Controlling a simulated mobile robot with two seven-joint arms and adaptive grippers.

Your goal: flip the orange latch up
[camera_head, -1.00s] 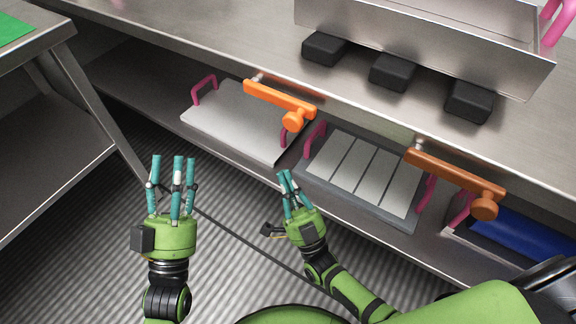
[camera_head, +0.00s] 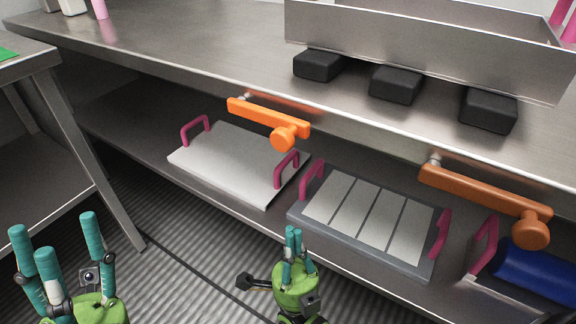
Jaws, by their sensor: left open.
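A bright orange latch (camera_head: 268,117) with a round knob at its right end is mounted on the counter's front edge, sloping down to the right. A second, darker orange-brown latch (camera_head: 485,200) is mounted further right on the same edge. My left gripper (camera_head: 55,243) is open and empty at the lower left, well away from both latches. My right gripper (camera_head: 294,234) is at the bottom middle, below the bright latch and in front of the shelf. Its fingers look close together, but their overlap hides whether it is open or shut. Neither gripper touches a latch.
Below the counter, a shelf holds a plain metal lid (camera_head: 230,165) and a slotted lid (camera_head: 365,220), both with pink handles, and a blue item (camera_head: 545,270). A metal tray (camera_head: 430,45) on black blocks stands on the counter. A side table (camera_head: 30,55) is at the left.

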